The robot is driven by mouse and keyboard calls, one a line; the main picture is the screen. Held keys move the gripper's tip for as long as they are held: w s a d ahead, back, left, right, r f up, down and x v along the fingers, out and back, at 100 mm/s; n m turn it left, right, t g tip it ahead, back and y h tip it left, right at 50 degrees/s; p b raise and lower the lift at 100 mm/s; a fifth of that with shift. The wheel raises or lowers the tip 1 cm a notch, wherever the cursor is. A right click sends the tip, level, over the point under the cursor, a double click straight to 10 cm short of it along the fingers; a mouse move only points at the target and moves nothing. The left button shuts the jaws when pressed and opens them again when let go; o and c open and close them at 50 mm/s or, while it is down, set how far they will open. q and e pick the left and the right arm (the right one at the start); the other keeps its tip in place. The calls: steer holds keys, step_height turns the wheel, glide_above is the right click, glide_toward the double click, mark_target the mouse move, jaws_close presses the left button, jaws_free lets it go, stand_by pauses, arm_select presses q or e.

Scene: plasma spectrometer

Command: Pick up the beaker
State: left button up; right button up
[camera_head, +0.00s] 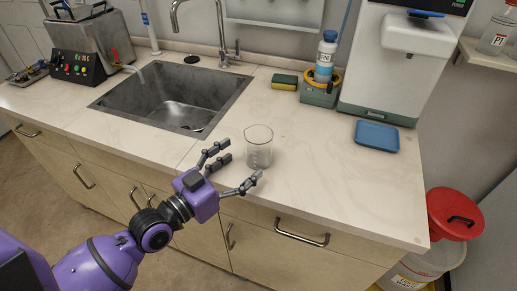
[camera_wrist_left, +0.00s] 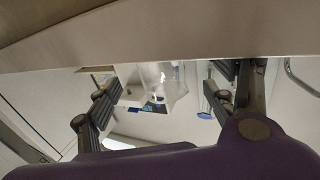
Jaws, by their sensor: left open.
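A clear glass beaker (camera_head: 258,150) stands upright on the pale countertop (camera_head: 310,185), near its front edge and right of the sink. My left gripper (camera_head: 239,164) is open, at the counter's front edge. Its two fingers point toward the beaker, one on the left side and one in front of it in this view. In the left wrist view the see-through beaker (camera_wrist_left: 165,85) shows between the spread fingers of the left gripper (camera_wrist_left: 166,97), a little beyond them. Whether a finger touches the glass I cannot tell. My right gripper is not in view.
A sink (camera_head: 165,95) with a tap lies left of the beaker. A blue tray (camera_head: 377,136) and a white machine (camera_head: 395,60) are to the right. A sponge (camera_head: 284,81) and a bottle (camera_head: 326,57) stand behind. The counter right of the beaker is clear.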

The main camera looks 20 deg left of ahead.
mark_target(249, 156)
arm_select(q)
steer(key=x, duration=0.4)
steer(key=shift+w+r+p, duration=0.15)
steer(key=shift+p, duration=0.15)
steer(key=shift+w+d, duration=0.25)
steer(key=shift+w, duration=0.25)
steer(key=shift+c, duration=0.7)
steer(key=c, duration=1.1)
steer(key=shift+c, duration=0.8)
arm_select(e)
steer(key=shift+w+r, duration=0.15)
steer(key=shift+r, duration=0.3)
